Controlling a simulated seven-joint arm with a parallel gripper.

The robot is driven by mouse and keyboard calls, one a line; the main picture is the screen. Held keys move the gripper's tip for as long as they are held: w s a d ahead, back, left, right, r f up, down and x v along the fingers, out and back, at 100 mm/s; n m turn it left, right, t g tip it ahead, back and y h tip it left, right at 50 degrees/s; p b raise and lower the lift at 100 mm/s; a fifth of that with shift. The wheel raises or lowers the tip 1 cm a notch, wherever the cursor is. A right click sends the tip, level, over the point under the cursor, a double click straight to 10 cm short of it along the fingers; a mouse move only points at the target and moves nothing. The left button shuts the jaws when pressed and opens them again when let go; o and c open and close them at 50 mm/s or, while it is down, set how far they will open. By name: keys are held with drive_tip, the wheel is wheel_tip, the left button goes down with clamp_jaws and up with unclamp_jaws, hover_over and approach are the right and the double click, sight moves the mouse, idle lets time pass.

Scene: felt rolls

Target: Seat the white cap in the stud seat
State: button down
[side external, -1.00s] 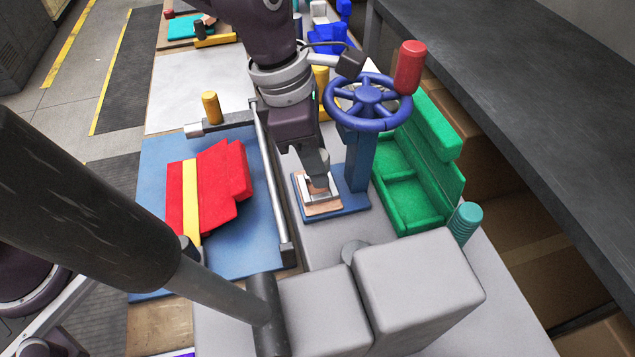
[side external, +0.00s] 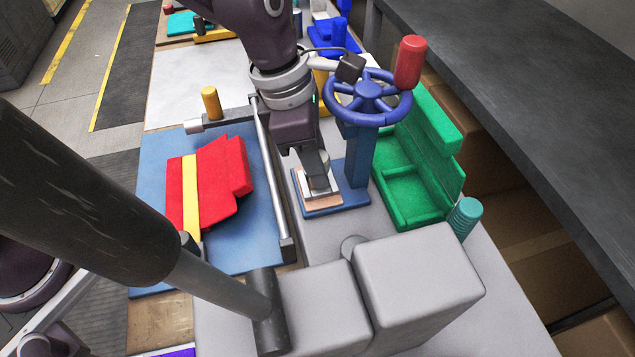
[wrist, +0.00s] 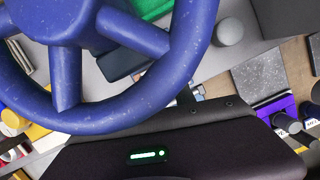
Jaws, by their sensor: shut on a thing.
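My gripper (side external: 319,186) points down beside the blue press column in the side external view, low over a small pale square seat (side external: 322,205) on the blue press base (side external: 340,208). Its jaws are shut on a small piece, which I take to be the white cap. The cap is mostly hidden by the fingers, so I cannot tell whether it touches the seat or is a little above it. In the wrist view, my gripper's dark housing and the wheel cover the fingertips, and the cap cannot be made out.
A blue handwheel (side external: 368,92) with a red knob (side external: 410,62) stands close to the right of my wrist. A green tray (side external: 415,197) lies to the right. Grey blocks (side external: 420,285) stand in front. Red felt (side external: 215,185) with a yellow band lies on a blue mat at left.

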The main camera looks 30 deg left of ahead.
drive_tip(key=shift+f, duration=0.7)
idle(0.4)
drive_tip(key=c, duration=1)
unclamp_jaws()
drive_tip(key=shift+o, duration=0.2)
drive_tip(key=shift+r, duration=0.1)
drive_tip(key=w+v, duration=0.1)
drive_tip(key=v, duration=0.6)
drive_tip(key=shift+s, duration=0.45)
